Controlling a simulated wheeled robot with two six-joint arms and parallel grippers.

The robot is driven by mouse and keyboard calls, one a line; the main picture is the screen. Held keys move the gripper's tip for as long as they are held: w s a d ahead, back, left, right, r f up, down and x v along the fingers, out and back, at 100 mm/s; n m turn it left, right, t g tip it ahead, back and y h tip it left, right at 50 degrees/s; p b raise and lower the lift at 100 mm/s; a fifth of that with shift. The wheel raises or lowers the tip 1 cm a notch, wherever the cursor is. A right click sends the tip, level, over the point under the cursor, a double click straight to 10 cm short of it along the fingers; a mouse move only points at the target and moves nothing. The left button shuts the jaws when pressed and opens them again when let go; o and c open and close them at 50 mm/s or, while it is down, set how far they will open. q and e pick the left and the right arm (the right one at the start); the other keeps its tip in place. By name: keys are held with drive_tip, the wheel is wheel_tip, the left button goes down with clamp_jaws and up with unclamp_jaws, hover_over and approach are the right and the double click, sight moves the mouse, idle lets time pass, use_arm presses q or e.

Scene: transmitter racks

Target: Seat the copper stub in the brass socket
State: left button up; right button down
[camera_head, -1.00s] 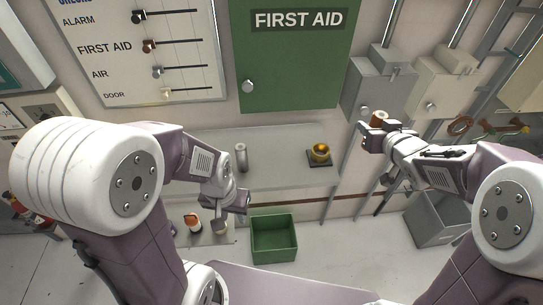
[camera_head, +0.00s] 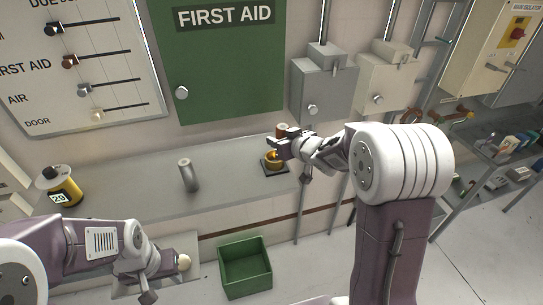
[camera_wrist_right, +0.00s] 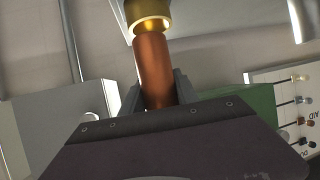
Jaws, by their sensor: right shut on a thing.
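My right gripper (camera_head: 283,144) is shut on the copper stub (camera_head: 282,128), whose top stands upright above the fingers. The gripper is right above the brass socket (camera_head: 274,159), which sits on a dark square base on the grey shelf. In the right wrist view the copper stub (camera_wrist_right: 154,68) is between the fingers. Its far end meets or overlaps the rim of the brass socket (camera_wrist_right: 149,20); I cannot tell whether it is inside. My left gripper (camera_head: 150,290) is low at the lower left, away from the socket; its fingers are unclear.
A grey metal cylinder (camera_head: 187,175) stands on the shelf (camera_head: 130,190) left of the socket. A yellow canister (camera_head: 61,187) stands at the far left. A green bin (camera_head: 245,267) is below the shelf. Grey wall boxes (camera_head: 324,88) are behind my right arm.

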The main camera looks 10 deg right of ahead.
drive_tip(key=shift+w+a+f+b, duration=0.2)
drive_tip(key=shift+w+f, duration=0.6)
drive_tip(key=shift+f, duration=0.35)
drive_tip(key=shift+w+a+f+b, duration=0.1)
drive_tip(key=shift+w+a+f, duration=0.1)
drive_tip(key=shift+w+f, duration=0.75)
drive_tip(key=shift+w+a+f+b, duration=0.2)
drive_tip(key=shift+w+f, duration=0.4)
drive_tip(key=shift+f, duration=0.7)
drive_tip(key=c, duration=0.9)
unclamp_jaws()
drive_tip(key=v, duration=1.2)
drive_tip(key=shift+p, duration=0.35)
